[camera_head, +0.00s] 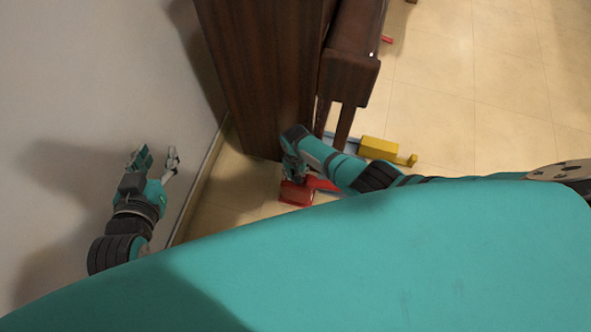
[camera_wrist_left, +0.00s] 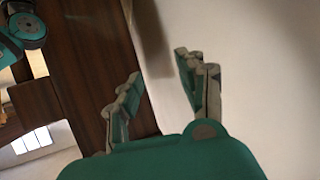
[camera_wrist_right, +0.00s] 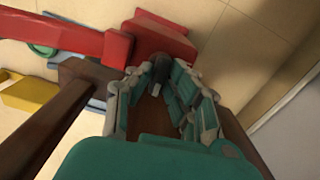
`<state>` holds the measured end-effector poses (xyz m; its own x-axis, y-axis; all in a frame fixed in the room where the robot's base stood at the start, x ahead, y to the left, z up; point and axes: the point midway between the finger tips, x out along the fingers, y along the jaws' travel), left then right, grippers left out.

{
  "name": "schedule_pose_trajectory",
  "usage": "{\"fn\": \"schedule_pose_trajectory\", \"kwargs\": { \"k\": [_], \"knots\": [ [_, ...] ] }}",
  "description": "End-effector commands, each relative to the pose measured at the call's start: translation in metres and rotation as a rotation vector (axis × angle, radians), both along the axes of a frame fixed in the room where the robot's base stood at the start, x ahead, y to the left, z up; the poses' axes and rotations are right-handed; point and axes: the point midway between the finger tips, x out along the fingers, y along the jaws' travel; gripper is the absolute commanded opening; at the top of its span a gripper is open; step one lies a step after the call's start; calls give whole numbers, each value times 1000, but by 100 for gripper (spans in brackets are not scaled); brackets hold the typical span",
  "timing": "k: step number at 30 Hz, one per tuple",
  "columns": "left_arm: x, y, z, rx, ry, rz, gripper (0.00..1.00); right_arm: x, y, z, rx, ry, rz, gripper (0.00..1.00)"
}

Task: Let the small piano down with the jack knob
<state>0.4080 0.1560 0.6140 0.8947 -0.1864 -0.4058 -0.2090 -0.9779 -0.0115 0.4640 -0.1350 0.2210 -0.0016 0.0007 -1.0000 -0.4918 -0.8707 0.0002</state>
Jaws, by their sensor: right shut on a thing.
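The dark brown wooden piano (camera_head: 262,75) stands by the wall, its end towards me. A red jack (camera_head: 297,193) is on the floor at its near end; its red body (camera_wrist_right: 158,28) also shows in the right wrist view. The dark jack knob (camera_wrist_right: 160,64) sticks out of the red body between the fingertips of my right gripper (camera_wrist_right: 155,85). That gripper is shut on the knob, and in the head view (camera_head: 291,172) my arm partly covers it. My left gripper (camera_head: 158,160) is open and empty near the wall, left of the piano; its spread fingers show in the left wrist view (camera_wrist_left: 160,88).
A yellow block-shaped piece (camera_head: 378,148) with a blue bar lies on the floor right of the piano legs (camera_head: 343,125). A small red piece (camera_head: 387,39) shows farther back. The white wall (camera_head: 90,70) bounds the left. The tiled floor (camera_head: 490,90) at right is clear.

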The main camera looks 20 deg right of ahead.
Motion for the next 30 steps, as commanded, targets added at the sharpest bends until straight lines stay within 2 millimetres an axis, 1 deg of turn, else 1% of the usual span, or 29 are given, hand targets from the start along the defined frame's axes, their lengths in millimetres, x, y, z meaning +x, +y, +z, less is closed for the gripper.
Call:
{"fn": "schedule_pose_trajectory", "kwargs": {
  "k": [9,23,24,28,30],
  "knots": [
    [-8,4,-12,19,78,5,39,1,0,1,-1,-2,-86,0],
    [-9,4,-13,20,85,6,39,2,-1,1,-1,-4,-97,0],
    [-9,4,-13,20,85,6,39,2,-1,1,-1,-4,-97,22],
    [-9,4,-13,19,85,6,39,2,-1,1,-1,-4,-96,39],
    [-9,4,-13,19,85,6,39,1,-1,0,-1,-3,-96,39]
  ]
}}
